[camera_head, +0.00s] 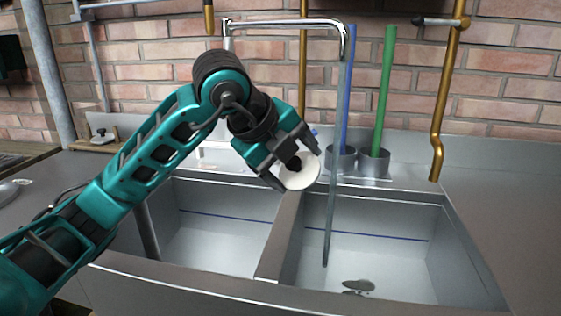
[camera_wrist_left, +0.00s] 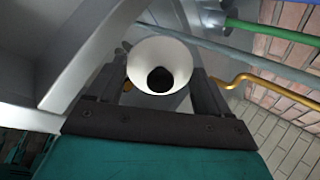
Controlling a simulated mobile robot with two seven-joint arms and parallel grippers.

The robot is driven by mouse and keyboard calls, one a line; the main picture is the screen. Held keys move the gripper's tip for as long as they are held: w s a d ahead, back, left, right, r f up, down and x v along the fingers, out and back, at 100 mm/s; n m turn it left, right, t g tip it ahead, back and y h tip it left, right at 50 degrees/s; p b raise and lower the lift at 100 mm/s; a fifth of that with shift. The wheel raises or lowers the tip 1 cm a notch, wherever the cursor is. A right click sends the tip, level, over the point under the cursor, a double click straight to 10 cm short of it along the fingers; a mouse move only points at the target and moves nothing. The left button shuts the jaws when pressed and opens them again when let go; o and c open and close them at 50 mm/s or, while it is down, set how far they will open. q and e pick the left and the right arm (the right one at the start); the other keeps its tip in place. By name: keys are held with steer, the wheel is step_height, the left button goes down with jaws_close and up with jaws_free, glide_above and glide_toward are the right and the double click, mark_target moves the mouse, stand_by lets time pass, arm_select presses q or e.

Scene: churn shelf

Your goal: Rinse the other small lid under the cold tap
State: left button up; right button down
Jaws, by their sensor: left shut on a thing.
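A small round white lid (camera_head: 300,172) with a dark knob is held by my left gripper (camera_head: 290,160), which is shut on it. In the left wrist view the lid (camera_wrist_left: 158,66) sits between the two fingers (camera_wrist_left: 160,88) with its black centre showing. The tap (camera_head: 285,24) is a chrome swan-neck spout above the sinks. A thin stream of water (camera_head: 332,190) falls from its end into the right basin. The lid is just left of the stream in the head view; I cannot tell whether they touch. My right gripper is not in view.
The left basin (camera_head: 215,245) and right basin (camera_head: 400,262) are split by a divider (camera_head: 280,240). Behind stand holders with a blue rod (camera_head: 347,90) and a green rod (camera_head: 384,90). A brass pipe (camera_head: 447,90) hangs at the right. A small board (camera_head: 98,142) lies at the back left.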

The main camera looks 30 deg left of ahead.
arm_select(q)
steer(key=w+d+f, duration=0.2)
steer(key=w, duration=0.6)
steer(key=shift+d+f, duration=0.3)
steer(key=shift+d, duration=0.05)
stand_by(4.5)
steer(key=s+d+r+p, duration=0.2)
steer(key=s+r, duration=0.3)
steer(key=s, duration=0.4)
steer(key=shift+s+d+p, duration=0.2)
steer(key=shift+d+p, duration=0.15)
stand_by(0.3)
stand_by(0.7)
